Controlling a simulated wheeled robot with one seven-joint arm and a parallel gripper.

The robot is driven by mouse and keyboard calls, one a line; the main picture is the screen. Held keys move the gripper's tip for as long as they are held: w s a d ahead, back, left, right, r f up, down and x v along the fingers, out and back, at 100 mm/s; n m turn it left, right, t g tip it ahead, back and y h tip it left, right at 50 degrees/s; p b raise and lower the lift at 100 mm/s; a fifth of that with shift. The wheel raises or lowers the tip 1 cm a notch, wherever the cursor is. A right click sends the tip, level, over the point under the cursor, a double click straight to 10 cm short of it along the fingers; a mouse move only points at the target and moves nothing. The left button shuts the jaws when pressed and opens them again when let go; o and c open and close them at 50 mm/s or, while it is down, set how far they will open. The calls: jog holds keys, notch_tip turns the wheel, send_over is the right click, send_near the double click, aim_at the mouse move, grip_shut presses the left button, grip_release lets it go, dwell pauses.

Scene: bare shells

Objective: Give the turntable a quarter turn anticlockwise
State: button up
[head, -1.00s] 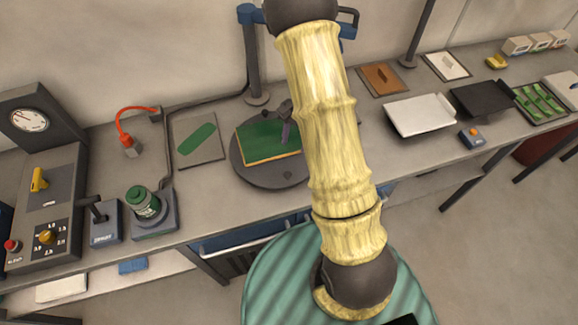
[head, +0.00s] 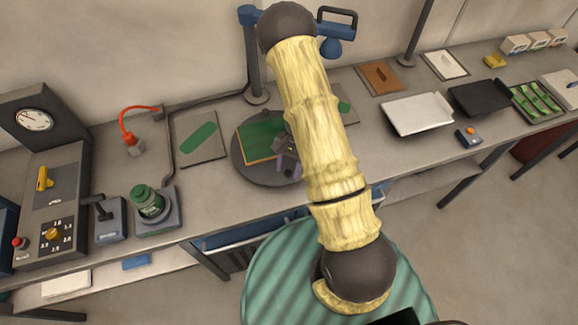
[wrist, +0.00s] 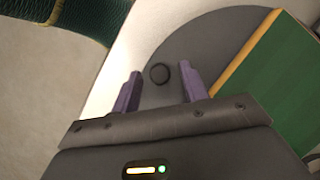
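The turntable (head: 250,174) is a dark grey disc on the bench, partly hidden by my arm in the head view. A green board with a yellow edge (head: 262,140) lies on it. In the wrist view the disc (wrist: 205,42) fills the middle, with the board (wrist: 285,85) at the right. A small dark round peg (wrist: 159,73) shows near the disc's rim. My gripper (wrist: 159,82) is open, its two purple fingers on either side of the peg with gaps. In the head view my gripper (head: 287,168) is over the disc's front right part. I cannot tell whether it touches the disc.
A grey panel with a green shape (head: 200,138) lies left of the turntable. A green-topped jar (head: 148,202) and a lever box (head: 108,218) stand at the front left. A white tray (head: 418,113) lies to the right. A blue-headed post (head: 254,65) stands behind.

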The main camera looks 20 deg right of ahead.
grip_shut()
jog(key=shift+d, duration=0.25)
